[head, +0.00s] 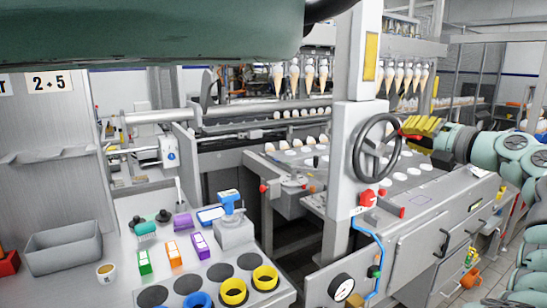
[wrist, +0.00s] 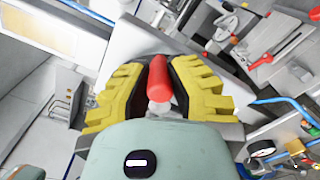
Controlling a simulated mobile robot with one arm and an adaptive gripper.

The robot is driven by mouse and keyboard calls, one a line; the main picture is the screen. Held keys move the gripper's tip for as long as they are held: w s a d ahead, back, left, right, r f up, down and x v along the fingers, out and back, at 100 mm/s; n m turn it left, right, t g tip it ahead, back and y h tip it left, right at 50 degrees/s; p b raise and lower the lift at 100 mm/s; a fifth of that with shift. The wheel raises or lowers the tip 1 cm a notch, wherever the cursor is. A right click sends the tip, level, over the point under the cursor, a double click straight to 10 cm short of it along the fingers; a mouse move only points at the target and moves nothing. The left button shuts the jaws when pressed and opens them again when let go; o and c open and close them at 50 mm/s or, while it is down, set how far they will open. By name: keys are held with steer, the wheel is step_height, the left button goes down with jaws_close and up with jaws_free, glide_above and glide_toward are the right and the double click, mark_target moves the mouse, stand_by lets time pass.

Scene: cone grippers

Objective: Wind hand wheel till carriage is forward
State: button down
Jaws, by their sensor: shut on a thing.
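The black hand wheel (head: 358,160) is mounted on the white column (head: 352,85) in the head view. Its red crank handle (head: 405,137) is at the wheel's right, upper side. My yellow-fingered gripper (head: 422,128) is at that handle, reaching in from the right. In the wrist view the red handle (wrist: 158,72) lies between the two yellow fingers of my gripper (wrist: 158,85), which are shut on it. The wheel's rim is not clear in the wrist view. I cannot tell for sure which part is the carriage; cones (head: 309,75) hang in a row behind the column.
A red valve knob (head: 367,198) and a blue pipe (head: 380,250) sit below the wheel. A pressure gauge (head: 342,287) is lower down. A bench with yellow rings (head: 233,291), coloured blocks and a grey bin (head: 64,247) stands at left. A machine bed with white discs (head: 418,170) lies behind the wheel.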

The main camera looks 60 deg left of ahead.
mark_target(392, 117)
steer(key=shift+s+a+r+n+b, duration=0.1)
steer(key=shift+s+r+n+b, duration=0.4)
steer(key=shift+n, duration=0.85)
steer(key=shift+s+r+n+b, duration=0.25)
steer(key=shift+s+r+n, duration=0.5)
steer(key=shift+n, duration=0.65)
steer(key=shift+s+a+r+n+b, duration=0.1)
steer(key=shift+s+r+n+b, duration=0.5)
steer(key=shift+n, duration=0.75)
steer(key=shift+s+f, duration=0.1)
steer(key=shift+s, duration=0.05)
steer(key=c, duration=0.9)
jaws_free()
steer(key=shift+o, duration=0.3)
steer(key=shift+f, duration=0.1)
steer(key=shift+d, duration=0.1)
steer(key=shift+d, duration=0.4)
steer(key=d, duration=1.1)
steer(key=shift+s, duration=0.3)
